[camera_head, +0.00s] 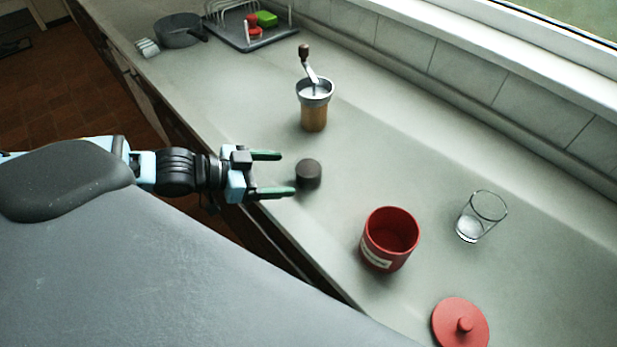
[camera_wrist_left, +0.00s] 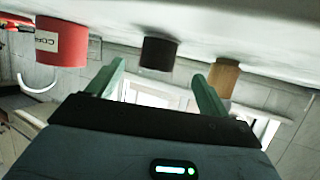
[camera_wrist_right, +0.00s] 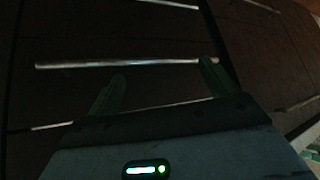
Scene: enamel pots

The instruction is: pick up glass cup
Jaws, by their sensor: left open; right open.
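The clear glass cup (camera_head: 481,216) stands upright on the counter at the right of the head view, to the right of the red canister (camera_head: 391,240). My left gripper (camera_head: 279,174) is open and empty over the counter's front edge, its fingers pointing right. A small dark round object (camera_head: 308,173) lies just beyond its fingertips. In the left wrist view that dark object (camera_wrist_left: 158,54) shows between the green fingers (camera_wrist_left: 160,82), apart from them. The glass is far from the left gripper. My right gripper (camera_wrist_right: 160,82) is open, facing dark cabinet fronts, and does not show in the head view.
A coffee grinder (camera_head: 314,103) stands behind the dark object. A red lid (camera_head: 461,324) lies in front of the canister. A grey pot (camera_head: 180,30) and a dish rack (camera_head: 247,32) are at the far left. The counter around the glass is clear; a tiled wall runs behind.

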